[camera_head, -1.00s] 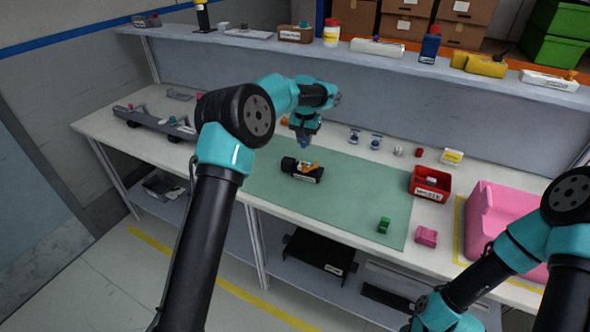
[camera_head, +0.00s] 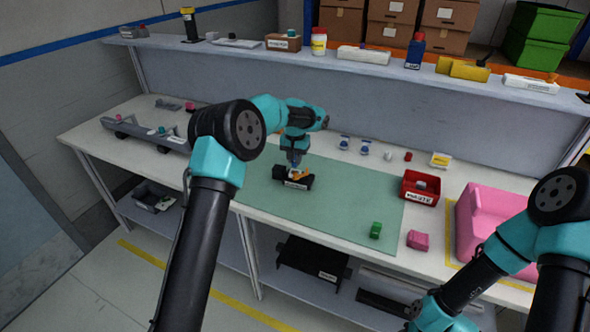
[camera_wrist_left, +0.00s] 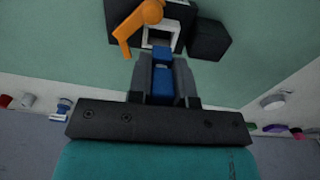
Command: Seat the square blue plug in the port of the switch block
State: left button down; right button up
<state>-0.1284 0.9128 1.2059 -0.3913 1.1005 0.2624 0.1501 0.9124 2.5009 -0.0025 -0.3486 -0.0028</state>
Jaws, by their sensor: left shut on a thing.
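My left gripper (camera_head: 295,162) is shut on the square blue plug (camera_wrist_left: 163,82), directly over the switch block (camera_head: 293,184) on the green mat. In the left wrist view the plug sits between the two grey fingers, and its far end is at the edge of the light-rimmed port (camera_wrist_left: 160,37). I cannot tell whether the plug has entered the port. The switch block (camera_wrist_left: 205,40) is black with an orange lever (camera_wrist_left: 142,22) beside the port. My right arm shows at the right of the head view, but its gripper is not visible.
The green mat (camera_head: 330,210) is mostly clear around the block. A green block (camera_head: 376,230), a pink block (camera_head: 418,240), a red bin (camera_head: 421,198) and a large pink form (camera_head: 485,220) stand to the right. A grey rail (camera_head: 145,135) lies at the left.

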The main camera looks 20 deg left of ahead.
pick_arm(q)
jog(key=shift+s+f, duration=0.15)
jog(key=shift+f, duration=2.6)
jog(key=c, duration=1.3)
grip_release()
notch_tip(320, 180, up, 12)
jog(key=shift+r, duration=0.25)
